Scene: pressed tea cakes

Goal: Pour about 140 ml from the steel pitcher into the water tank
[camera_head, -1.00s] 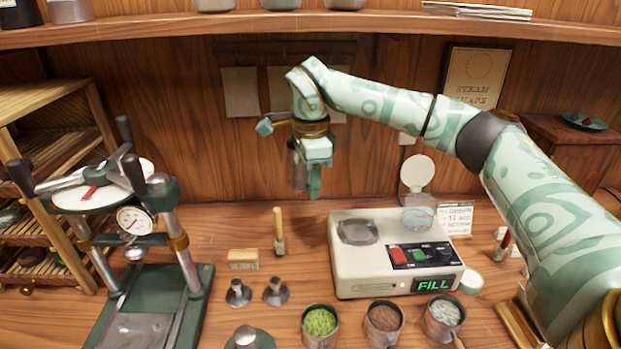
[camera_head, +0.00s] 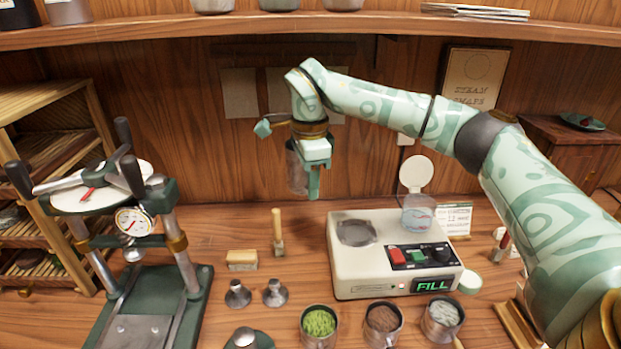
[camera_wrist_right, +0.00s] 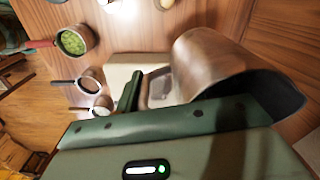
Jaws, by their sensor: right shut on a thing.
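My right gripper (camera_head: 314,182) is shut on the steel pitcher (camera_head: 297,168) and holds it in the air above the back of the counter, left of the steamer. The pitcher is partly hidden behind the gripper in the head view. In the right wrist view the pitcher (camera_wrist_right: 208,65) shows its brownish reflecting side and dark mouth; its contents cannot be seen. The water tank (camera_head: 419,217) is a clear cup at the back right of the cream steamer (camera_head: 345,268), with its round lid (camera_head: 416,173) standing open. The steamer's display reads FILL. My left gripper is not in view.
A lever press (camera_head: 150,270) stands at the left. Cups of green (camera_head: 319,325), brown (camera_head: 382,320) and pale leaves (camera_head: 443,318) line the front. A shelf (camera_head: 300,24) runs above.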

